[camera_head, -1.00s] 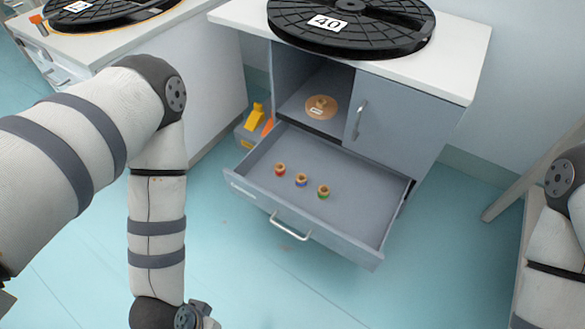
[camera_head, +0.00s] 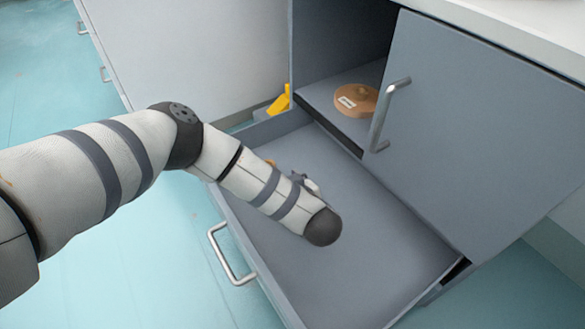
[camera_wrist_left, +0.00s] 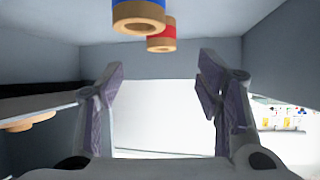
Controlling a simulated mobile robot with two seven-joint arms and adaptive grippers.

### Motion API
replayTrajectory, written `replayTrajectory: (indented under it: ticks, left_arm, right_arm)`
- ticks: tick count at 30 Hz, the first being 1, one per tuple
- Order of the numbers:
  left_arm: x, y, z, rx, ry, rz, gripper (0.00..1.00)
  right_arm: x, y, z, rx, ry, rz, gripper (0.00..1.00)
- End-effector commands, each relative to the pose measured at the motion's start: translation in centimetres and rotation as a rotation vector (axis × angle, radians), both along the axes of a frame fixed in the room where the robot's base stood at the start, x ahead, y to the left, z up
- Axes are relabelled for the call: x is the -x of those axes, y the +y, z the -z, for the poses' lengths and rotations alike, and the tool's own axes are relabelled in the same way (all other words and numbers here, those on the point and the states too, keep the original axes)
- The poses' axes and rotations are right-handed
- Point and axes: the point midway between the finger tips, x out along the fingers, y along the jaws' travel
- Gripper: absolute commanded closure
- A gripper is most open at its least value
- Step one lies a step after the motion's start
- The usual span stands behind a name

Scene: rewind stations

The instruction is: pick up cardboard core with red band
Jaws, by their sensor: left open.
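The cardboard core with the red band (camera_wrist_left: 161,37) shows at the top of the left wrist view, where the picture looks upside down. A core with a blue band (camera_wrist_left: 138,16) is beside it, nearer the camera and cut by the top edge. My left gripper (camera_wrist_left: 160,80) is open and empty, with the red-banded core beyond its fingertips and apart from them. In the head view my left arm reaches into the open drawer (camera_head: 380,250) and mostly hides the gripper and cores. A small orange-brown piece (camera_head: 270,162) shows behind the arm; its band is unclear.
The drawer handle (camera_head: 230,255) is at the front. Above the drawer, a tan disc (camera_head: 357,99) with a label lies on the open shelf. A yellow object (camera_head: 280,102) stands behind the drawer's left side.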

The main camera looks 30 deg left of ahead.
Motion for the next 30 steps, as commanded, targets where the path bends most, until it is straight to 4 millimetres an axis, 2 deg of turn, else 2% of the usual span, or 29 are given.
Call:
replayTrajectory:
  ticks: [6,11,15,18,26,27,30]
  left_arm:
    - [-2.2,3.5,2.4,-0.001,-0.002,-0.005,0.41]
    - [-3.3,4.9,3.1,0.000,-0.003,-0.001,0.41]
    - [-4.6,6.9,4.9,0.000,-0.002,-0.004,0.41]
    - [-5.5,8.0,5.4,-0.001,-0.003,-0.001,0.41]
    - [-5.9,8.5,5.2,0.001,-0.005,0.002,0.41]
    - [-5.9,8.5,5.2,0.001,-0.005,0.002,0.45]
    - [-5.9,8.5,5.2,0.001,-0.005,0.003,0.68]
  right_arm:
    - [0.9,0.0,1.4,-0.003,0.045,-0.005,0.32]
    - [1.2,-0.1,2.0,-0.004,0.062,-0.007,0.32]
    - [1.7,-0.1,3.3,-0.006,0.091,-0.009,0.32]
    - [1.6,0.0,4.0,-0.008,0.093,-0.011,0.32]
    - [1.6,0.1,4.0,-0.009,0.092,-0.011,0.32]
    - [1.6,0.1,4.0,-0.009,0.092,-0.011,0.32]
    - [1.6,0.1,4.0,-0.009,0.092,-0.011,0.32]
